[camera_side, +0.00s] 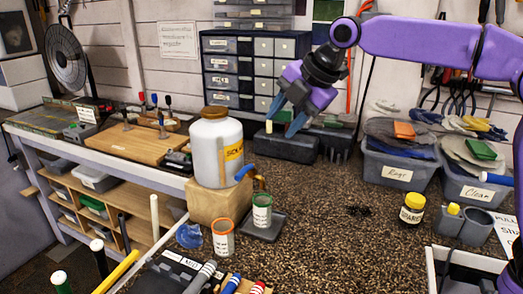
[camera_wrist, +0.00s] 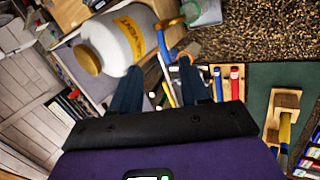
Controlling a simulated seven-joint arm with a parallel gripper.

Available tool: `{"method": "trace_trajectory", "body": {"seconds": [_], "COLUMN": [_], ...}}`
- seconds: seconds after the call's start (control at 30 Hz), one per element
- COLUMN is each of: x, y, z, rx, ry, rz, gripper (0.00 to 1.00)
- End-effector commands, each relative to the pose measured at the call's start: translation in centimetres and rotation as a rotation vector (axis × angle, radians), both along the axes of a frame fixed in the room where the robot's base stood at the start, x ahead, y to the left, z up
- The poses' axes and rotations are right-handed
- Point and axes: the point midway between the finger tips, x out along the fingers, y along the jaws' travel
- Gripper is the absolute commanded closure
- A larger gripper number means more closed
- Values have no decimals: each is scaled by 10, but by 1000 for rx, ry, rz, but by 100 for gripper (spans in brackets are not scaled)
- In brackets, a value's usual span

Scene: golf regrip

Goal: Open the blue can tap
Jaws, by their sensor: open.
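The tap (camera_wrist: 170,22) shows at the top of the wrist view, beside the can (camera_wrist: 117,42). My gripper (camera_side: 285,117) is open and empty, above and to the right of the can, apart from the tap. Its two blue fingers (camera_wrist: 160,68) point toward the can area in the wrist view.
A green-rimmed cup (camera_side: 262,211) stands on a dark tray (camera_side: 265,232) below the tap. An orange-rimmed cup (camera_side: 223,240) stands in front. A yellow jar (camera_side: 412,208) and rag bins (camera_side: 399,167) are at right. The bench middle is mostly clear.

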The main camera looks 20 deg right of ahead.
Motion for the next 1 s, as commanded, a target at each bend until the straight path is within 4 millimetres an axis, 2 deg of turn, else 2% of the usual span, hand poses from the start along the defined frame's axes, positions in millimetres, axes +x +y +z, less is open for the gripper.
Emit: {"method": "trace_trajectory", "body": {"seconds": [0.1, 0.6, 0.8, 1.0], "x": [9, 46, 57, 62], "y": [6, 32, 39, 43], "z": [-19, -91, -111, -120], "rx": [-2, -2, 1, 1], "ry": [3, 2, 2, 1], "rz": [0, 0, 0, 0], "gripper": [55, 55, 55, 55]}}
